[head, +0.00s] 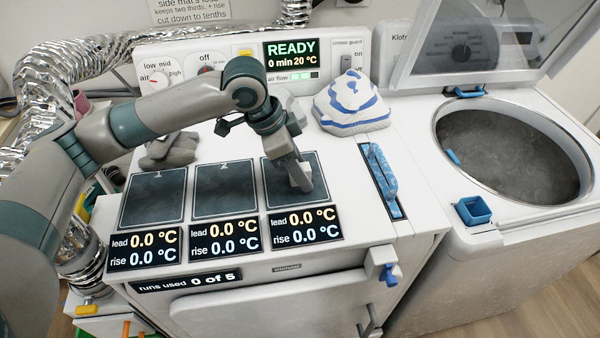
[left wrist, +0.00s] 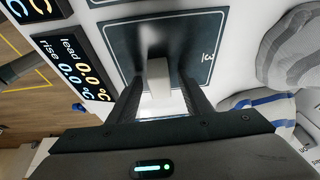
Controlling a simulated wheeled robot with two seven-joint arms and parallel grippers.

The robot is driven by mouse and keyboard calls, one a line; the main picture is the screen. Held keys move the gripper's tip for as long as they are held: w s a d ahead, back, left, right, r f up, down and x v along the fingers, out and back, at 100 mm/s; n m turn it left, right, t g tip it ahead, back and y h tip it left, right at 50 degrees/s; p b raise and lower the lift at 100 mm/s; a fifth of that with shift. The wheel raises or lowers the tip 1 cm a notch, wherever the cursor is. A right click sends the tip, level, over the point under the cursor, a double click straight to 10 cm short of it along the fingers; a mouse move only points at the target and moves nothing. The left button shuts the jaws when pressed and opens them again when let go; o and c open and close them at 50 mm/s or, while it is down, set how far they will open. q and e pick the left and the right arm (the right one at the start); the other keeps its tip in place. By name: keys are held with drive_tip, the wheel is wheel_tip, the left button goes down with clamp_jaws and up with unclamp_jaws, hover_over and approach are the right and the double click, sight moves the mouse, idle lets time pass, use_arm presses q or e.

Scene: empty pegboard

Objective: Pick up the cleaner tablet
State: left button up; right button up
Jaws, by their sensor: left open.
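A pale, plain block (left wrist: 158,80) shows between my left gripper's two dark fingers in the left wrist view, over a dark mat (left wrist: 190,40). It may be the cleaner tablet; no label shows on it. My left gripper (head: 301,180) is open and low over the rightmost of three dark mats (head: 282,197) on the white machine top. Its fingers (left wrist: 160,95) stand on either side of the block, and I cannot tell whether they touch it. In the head view the gripper largely hides this spot. My right gripper is not in view.
Grey cloth (head: 170,150) and a blue-striped white cloth (head: 350,104) lie behind the mats. A blue handle (head: 382,178) lies at the right. The open-lidded washer (head: 510,150) has a small blue cup (head: 473,210) on its edge. Displays (head: 305,225) line the mats' front.

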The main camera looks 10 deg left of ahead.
use_arm(q)
drive_tip(key=c, duration=1.1)
drive_tip(key=shift+c, duration=0.2)
drive_tip(key=shift+r, duration=0.15)
